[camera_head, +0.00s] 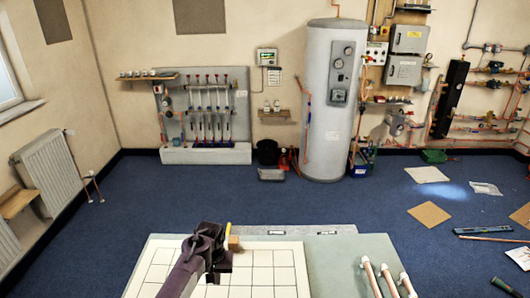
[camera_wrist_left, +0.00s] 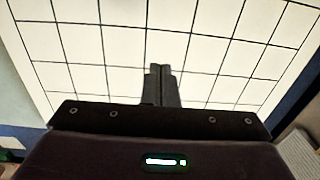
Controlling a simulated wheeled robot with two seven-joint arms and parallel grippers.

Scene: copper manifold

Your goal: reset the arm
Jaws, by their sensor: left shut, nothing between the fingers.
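My left gripper (camera_head: 222,277) reaches in from the bottom of the head view, over the white gridded board (camera_head: 262,283) on the table. In the left wrist view its two dark fingers (camera_wrist_left: 160,70) are together with nothing between them, above the white grid (camera_wrist_left: 190,20). The gap between the fingers and the board is hard to judge. My right gripper does not show in either view.
Several copper pipes with white ends (camera_head: 388,278) lie on the grey-green table top (camera_head: 335,265) right of the board. A small wooden block with a yellow piece (camera_head: 233,242) stands behind my left gripper. A tall grey cylinder (camera_head: 331,105) stands by the back wall. Blue floor (camera_head: 200,200) lies between.

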